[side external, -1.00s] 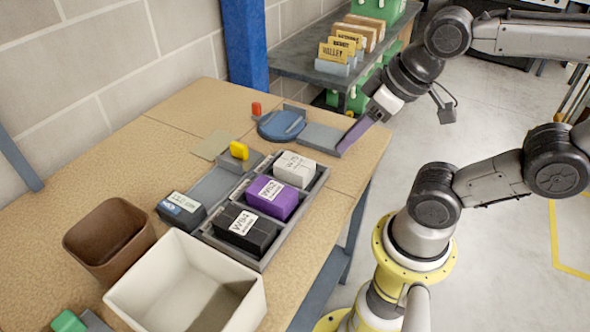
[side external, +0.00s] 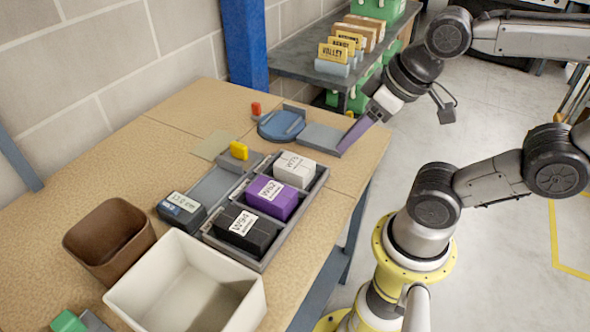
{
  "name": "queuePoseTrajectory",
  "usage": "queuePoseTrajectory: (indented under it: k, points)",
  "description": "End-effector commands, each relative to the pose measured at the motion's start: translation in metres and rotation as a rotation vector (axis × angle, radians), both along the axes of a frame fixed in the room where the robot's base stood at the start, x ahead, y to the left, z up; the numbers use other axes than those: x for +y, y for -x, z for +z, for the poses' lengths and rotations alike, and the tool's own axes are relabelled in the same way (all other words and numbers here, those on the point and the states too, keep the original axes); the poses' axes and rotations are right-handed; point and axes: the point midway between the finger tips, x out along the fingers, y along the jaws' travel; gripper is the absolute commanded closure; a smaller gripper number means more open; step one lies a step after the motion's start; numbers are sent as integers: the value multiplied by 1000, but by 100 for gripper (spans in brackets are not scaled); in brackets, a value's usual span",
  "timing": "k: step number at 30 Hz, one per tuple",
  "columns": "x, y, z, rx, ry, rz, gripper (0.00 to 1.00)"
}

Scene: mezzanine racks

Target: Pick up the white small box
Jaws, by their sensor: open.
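The white small box (side external: 294,169) sits in the far compartment of a grey divided tray (side external: 268,262) on the table, with a printed label on its top. A purple box (side external: 271,197) is in the middle compartment and a black box (side external: 245,231) in the near one. My gripper (side external: 352,138) is open, off to the upper right of the white box and clearly apart from it. A purple finger shows by the right end of a grey plate (side external: 322,138); I cannot tell whether it touches the plate. The other finger is not clearly visible.
A blue round device (side external: 281,125) stands behind the tray. A grey device with a display (side external: 181,209), a cream bin (side external: 190,300) and a brown bin (side external: 108,240) stand left of the tray. A yellow block (side external: 239,150) stands behind it. The table's right edge is close.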

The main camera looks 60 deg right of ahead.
Motion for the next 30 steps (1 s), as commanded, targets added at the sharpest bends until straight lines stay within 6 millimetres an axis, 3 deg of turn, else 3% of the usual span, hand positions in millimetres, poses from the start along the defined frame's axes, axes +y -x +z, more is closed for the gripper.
queuePoseTrajectory:
  k: [3, 11, 20, 23, 26, 30]
  points:
    - [0, 0, 0, 0, 0, 0, 48]
    - [0, 0, 0, 0, 0, 0, 1]
    - [0, 2, 0, 11, 4, 8, 0]
    - [0, -2, 13, 19, 10, 19, 0]
    - [-2, -17, 24, 74, 17, 27, 0]
    - [-7, -52, 35, 193, 21, 27, 0]
